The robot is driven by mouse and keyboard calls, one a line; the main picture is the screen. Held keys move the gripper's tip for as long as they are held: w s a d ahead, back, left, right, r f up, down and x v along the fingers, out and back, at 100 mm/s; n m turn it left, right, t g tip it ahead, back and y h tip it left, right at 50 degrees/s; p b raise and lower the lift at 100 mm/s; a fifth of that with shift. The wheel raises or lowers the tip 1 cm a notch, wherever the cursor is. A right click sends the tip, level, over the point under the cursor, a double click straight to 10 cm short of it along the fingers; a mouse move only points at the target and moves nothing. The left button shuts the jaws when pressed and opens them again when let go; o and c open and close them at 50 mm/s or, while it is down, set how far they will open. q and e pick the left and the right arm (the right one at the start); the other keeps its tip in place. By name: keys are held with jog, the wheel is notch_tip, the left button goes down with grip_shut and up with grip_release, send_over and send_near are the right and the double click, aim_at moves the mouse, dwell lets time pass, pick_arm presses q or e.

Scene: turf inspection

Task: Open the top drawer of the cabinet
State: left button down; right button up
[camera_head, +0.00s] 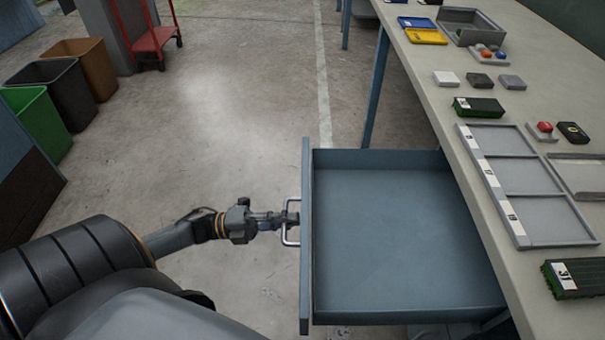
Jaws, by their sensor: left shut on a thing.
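The top drawer (390,240) is blue-grey and pulled out to the left from under the worktop. Its inside shows and looks empty. Its front panel (306,250) faces left and carries a metal bar handle (289,240). My left gripper (286,218) comes in from the left and is shut on the handle. The rest of the cabinet is mostly hidden under the worktop. My right gripper is not in view.
The worktop (440,90) runs along the right, with a grey three-part tray (524,187), turf blocks (478,106), and blue and yellow trays. Bins (43,125) and a red cart (152,40) stand at upper left. The floor between is clear.

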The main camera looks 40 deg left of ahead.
pick_arm(q)
jog(key=shift+s+a+f, duration=0.1)
jog(key=shift+f, duration=0.15)
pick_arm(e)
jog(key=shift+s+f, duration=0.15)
pick_arm(q)
jog(key=c, duration=1.7)
grip_release()
jog(key=shift+r, duration=0.1)
jog(key=v, duration=1.2)
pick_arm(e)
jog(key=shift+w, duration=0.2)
